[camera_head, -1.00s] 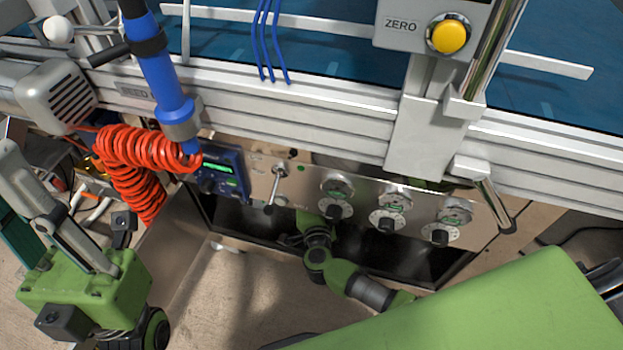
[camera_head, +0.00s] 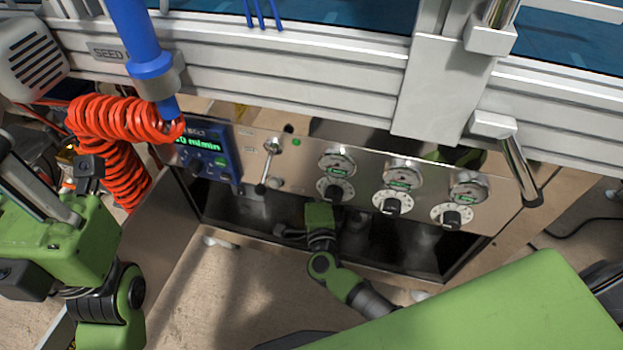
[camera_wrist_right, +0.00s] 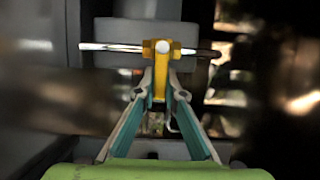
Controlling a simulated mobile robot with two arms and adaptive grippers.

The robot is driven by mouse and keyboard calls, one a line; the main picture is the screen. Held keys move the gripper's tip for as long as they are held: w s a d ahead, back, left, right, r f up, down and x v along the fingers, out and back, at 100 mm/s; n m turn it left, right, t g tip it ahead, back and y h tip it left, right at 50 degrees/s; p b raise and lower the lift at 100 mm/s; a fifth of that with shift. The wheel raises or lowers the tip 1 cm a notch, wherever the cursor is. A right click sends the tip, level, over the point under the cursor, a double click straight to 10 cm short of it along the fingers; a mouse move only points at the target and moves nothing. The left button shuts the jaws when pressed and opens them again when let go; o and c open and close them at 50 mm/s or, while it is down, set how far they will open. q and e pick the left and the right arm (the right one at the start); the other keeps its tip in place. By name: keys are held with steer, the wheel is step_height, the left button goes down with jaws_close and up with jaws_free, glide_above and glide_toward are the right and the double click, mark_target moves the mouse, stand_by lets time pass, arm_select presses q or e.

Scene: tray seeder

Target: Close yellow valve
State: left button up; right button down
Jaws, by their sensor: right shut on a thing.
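The yellow valve (camera_wrist_right: 159,62) shows in the right wrist view as a yellow handle mounted across a thin horizontal metal pipe. The handle points down the picture, towards me, and crosses the pipe. My right gripper (camera_wrist_right: 160,88) has its fingers closed in on the handle, one on each side. In the head view my right arm reaches into the dark opening under the control panel. The panel hides its fingertips and the valve there. My left gripper (camera_head: 35,195) is at the left edge, partly cut off, away from the valve.
The steel control panel (camera_head: 300,180) carries several gauges and knobs, a toggle lever (camera_head: 268,160) and a blue display unit (camera_head: 205,155). Its lower edge sits close above my right wrist. A red coiled hose (camera_head: 110,125) hangs near my left arm. A grey rail (camera_head: 280,70) crosses above.

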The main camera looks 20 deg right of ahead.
steer(key=shift+f, duration=0.15)
steer(key=c, duration=2.1)
jaws_free()
steer(key=shift+s, duration=0.1)
steer(key=v, duration=1.2)
